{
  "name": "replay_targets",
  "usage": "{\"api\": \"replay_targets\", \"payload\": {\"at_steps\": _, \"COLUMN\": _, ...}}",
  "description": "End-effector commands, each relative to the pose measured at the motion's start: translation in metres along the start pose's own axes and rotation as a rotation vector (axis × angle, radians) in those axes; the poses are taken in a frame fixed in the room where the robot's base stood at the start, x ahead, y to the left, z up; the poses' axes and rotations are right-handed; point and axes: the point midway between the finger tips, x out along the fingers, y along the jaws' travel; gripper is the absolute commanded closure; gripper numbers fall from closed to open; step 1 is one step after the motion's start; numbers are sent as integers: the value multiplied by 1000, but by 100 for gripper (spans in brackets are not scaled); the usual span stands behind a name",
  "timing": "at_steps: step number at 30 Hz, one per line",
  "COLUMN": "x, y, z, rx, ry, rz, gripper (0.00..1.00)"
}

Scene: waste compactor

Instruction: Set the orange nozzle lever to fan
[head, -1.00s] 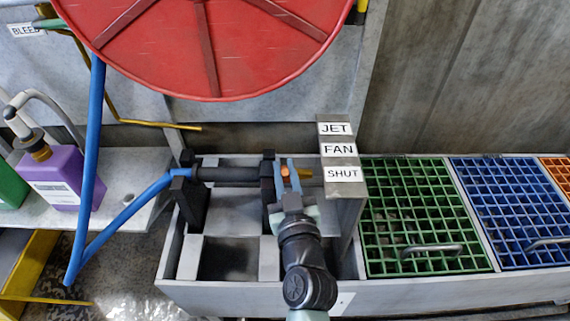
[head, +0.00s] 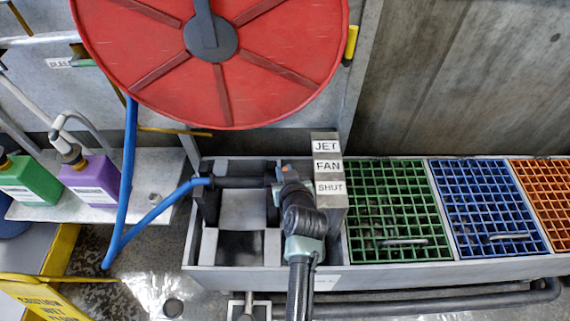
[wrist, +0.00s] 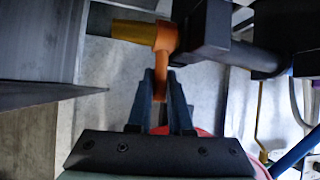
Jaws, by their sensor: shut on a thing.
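The orange nozzle lever (wrist: 164,40) is a ring with a short handle, beside a brass-coloured nozzle tip (wrist: 132,31) and a black holder block (wrist: 205,25). My gripper (wrist: 160,76) has its blue fingers on both sides of the handle and is shut on it. In the head view, my wrist covers most of the fingers, and only a bit of the orange lever (head: 285,169) shows. That bit is roughly level with the FAN label (head: 327,165), above the SHUT label (head: 329,187) and below the JET label (head: 325,146). The lever's exact angle is unclear.
The grey label post (head: 328,207) stands close right of my gripper. A blue hose (head: 165,205) runs to the nozzle from the left. Green (head: 395,210), blue and orange grates lie right. A large red reel (head: 180,95) hangs above, behind the trough.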

Motion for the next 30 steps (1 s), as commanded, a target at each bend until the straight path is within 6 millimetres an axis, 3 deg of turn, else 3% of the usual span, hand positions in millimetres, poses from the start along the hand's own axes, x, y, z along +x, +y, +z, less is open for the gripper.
{"api": "replay_targets", "payload": {"at_steps": 10, "x": 4, "y": 2, "z": -4, "rx": 17, "ry": -101, "rz": -12, "gripper": 100}}
{"api": "replay_targets", "payload": {"at_steps": 25, "x": 6, "y": 2, "z": -4, "rx": 18, "ry": -114, "rz": -14, "gripper": 100}}
{"api": "replay_targets", "payload": {"at_steps": 26, "x": 6, "y": 2, "z": -4, "rx": 18, "ry": -114, "rz": -14, "gripper": 78}}
{"api": "replay_targets", "payload": {"at_steps": 30, "x": 6, "y": 2, "z": -4, "rx": 18, "ry": -114, "rz": -14, "gripper": 53}}
